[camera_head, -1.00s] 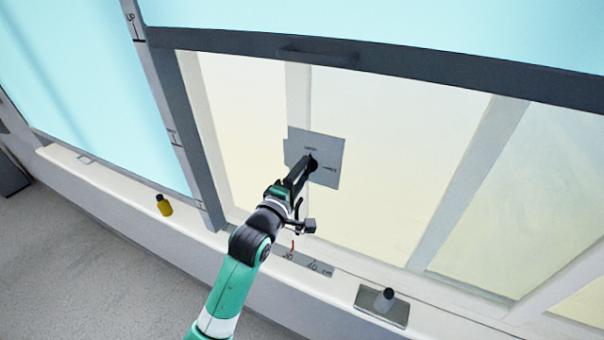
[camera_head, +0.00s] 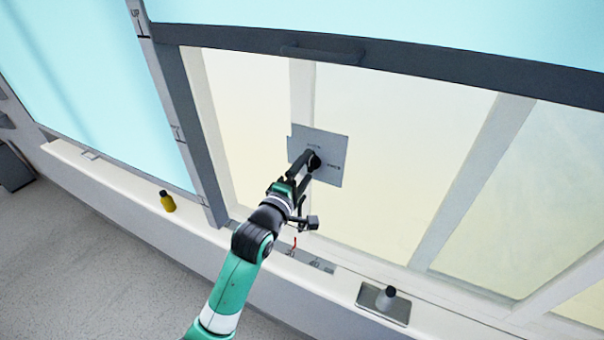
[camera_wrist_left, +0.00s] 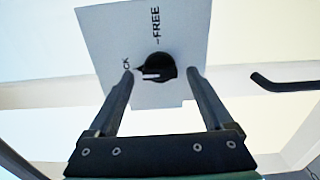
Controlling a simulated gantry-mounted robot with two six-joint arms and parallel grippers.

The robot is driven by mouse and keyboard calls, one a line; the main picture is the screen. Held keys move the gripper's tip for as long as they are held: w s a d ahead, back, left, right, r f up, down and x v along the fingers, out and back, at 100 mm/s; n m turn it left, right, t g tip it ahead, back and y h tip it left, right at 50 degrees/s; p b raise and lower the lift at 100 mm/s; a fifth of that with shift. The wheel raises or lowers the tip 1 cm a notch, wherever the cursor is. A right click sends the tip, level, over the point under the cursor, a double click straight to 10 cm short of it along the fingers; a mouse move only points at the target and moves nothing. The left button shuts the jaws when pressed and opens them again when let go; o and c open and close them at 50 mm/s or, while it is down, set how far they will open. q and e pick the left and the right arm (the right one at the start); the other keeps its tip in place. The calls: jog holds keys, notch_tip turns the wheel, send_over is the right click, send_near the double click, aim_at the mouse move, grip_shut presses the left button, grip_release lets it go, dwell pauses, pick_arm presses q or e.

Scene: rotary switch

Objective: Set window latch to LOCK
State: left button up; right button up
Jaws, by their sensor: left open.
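The window latch is a black knob (camera_head: 314,160) on a grey square plate (camera_head: 330,150) fixed to the window. In the left wrist view the plate (camera_wrist_left: 185,30) carries the label "FREE" and a label partly hidden by a finger, of which "CK" shows. The knob (camera_wrist_left: 158,68) has a white mark and a short pointer toward the left, near the "CK" label. My left gripper (camera_wrist_left: 160,75) is open, with one fingertip on each side of the knob. Whether either finger touches it, I cannot tell. In the head view my left gripper (camera_head: 306,169) is at the plate.
A dark handle (camera_head: 320,55) sits on the window's crossbar above. On the sill are a yellow bottle (camera_head: 167,201), a small plate with a dark knob (camera_head: 386,297) and a marked strip with a red pointer (camera_head: 294,242). A dark bar (camera_wrist_left: 285,83) shows right of the gripper.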

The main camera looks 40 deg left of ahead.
pick_arm(q)
jog(key=v, duration=1.1)
jog(key=shift+s, duration=0.25)
jog(key=shift+d, duration=0.15)
jog(key=d+r+m+t+h, duration=0.1)
jog(key=d+r+t, duration=0.15)
jog(key=r, duration=0.45)
jog(key=w+d+r+m+t+h, duration=0.1)
jog(key=d+r, duration=0.2)
jog(key=r, duration=0.3)
jog(key=d+r+m+t+h, duration=0.1)
jog(key=d+r+t, duration=0.15)
jog(key=r, duration=0.45)
jog(key=s+d+r+m+t+h, duration=0.2)
jog(key=s+d+r+m, duration=0.25)
jog(key=r+m, duration=0.4)
jog(key=s+d+r+m+t+h, duration=0.25)
jog(key=s+r+m, duration=0.25)
jog(key=r+m, duration=0.3)
notch_tip(320, 180, up, 16)
jog(key=m+p, duration=0.3)
jog(key=p, duration=1.3)
jog(key=shift+w+p, duration=0.35)
jog(key=shift+p, duration=0.05)
